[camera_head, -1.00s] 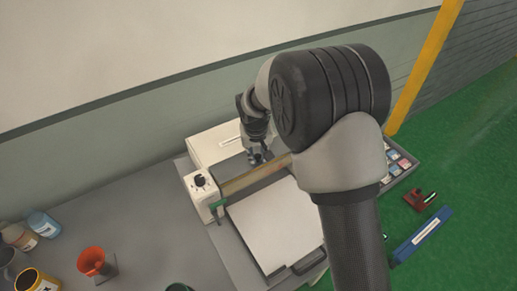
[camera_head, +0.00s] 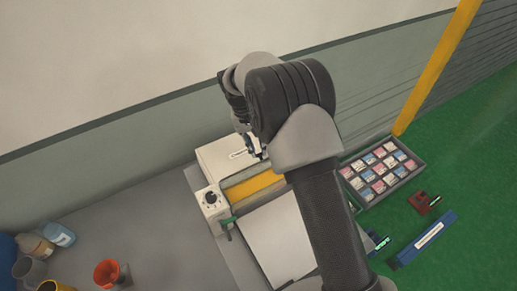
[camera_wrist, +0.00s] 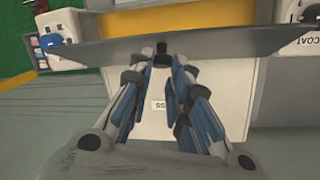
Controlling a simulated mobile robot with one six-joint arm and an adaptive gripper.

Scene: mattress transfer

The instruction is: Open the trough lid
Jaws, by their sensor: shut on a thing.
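The trough (camera_head: 257,187) shows as a bright yellow strip along the machine and is uncovered; its yellow also shows in the wrist view (camera_wrist: 205,15). The trough lid (camera_wrist: 225,42) is a dark grey panel seen nearly edge-on in the wrist view, raised beside the yellow trough. My gripper (camera_wrist: 161,62) is shut on the small black knob (camera_wrist: 161,48) at the lid's edge. In the head view my gripper (camera_head: 255,150) is at the back of the trough, in front of the white housing, partly hidden by my arm.
The white machine housing (camera_head: 222,158) stands behind the trough, with a control knob box (camera_head: 211,201) at left. A white sheet bed (camera_head: 275,240) lies in front. A tray of sample packets (camera_head: 380,170) is right. An orange funnel (camera_head: 106,272) and bottles stand at lower left.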

